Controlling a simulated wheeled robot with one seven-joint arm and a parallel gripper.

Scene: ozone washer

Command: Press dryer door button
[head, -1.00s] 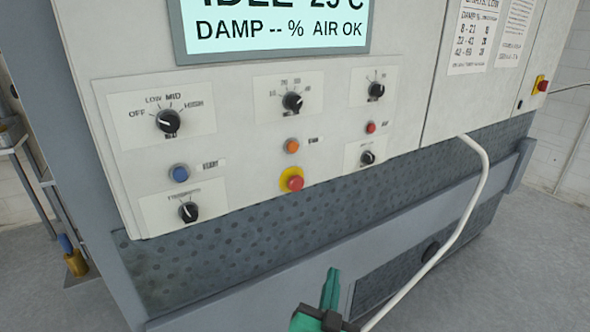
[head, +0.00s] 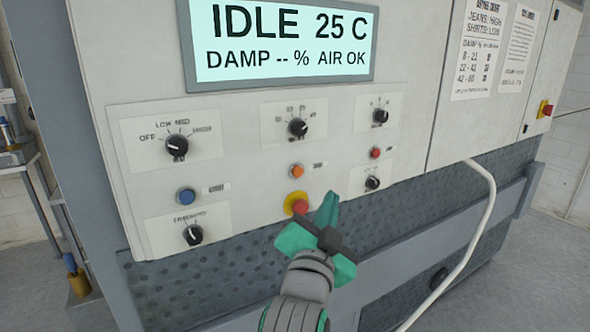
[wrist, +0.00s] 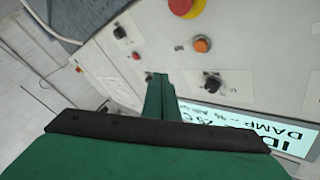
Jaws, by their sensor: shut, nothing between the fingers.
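The dryer's pale control panel (head: 250,190) carries a blue button (head: 186,196), an orange button (head: 297,171), a small red button (head: 375,153) and a red mushroom button (head: 297,203) on a yellow base. Their labels are too blurred to tell which is the door button. My green gripper (head: 329,198) is shut and empty. In the head view its fingertips show just right of the mushroom button. In the wrist view the shut fingers (wrist: 158,84) point toward the panel, with the orange button (wrist: 202,44) and mushroom button (wrist: 186,6) beyond. I cannot tell any contact.
Several black knobs sit around the buttons, one close by on the lower right plate (head: 372,182). A display (head: 285,60) reading IDLE 25 C is above. A white hose (head: 484,230) hangs at right. A grey rail (head: 400,262) runs below the panel.

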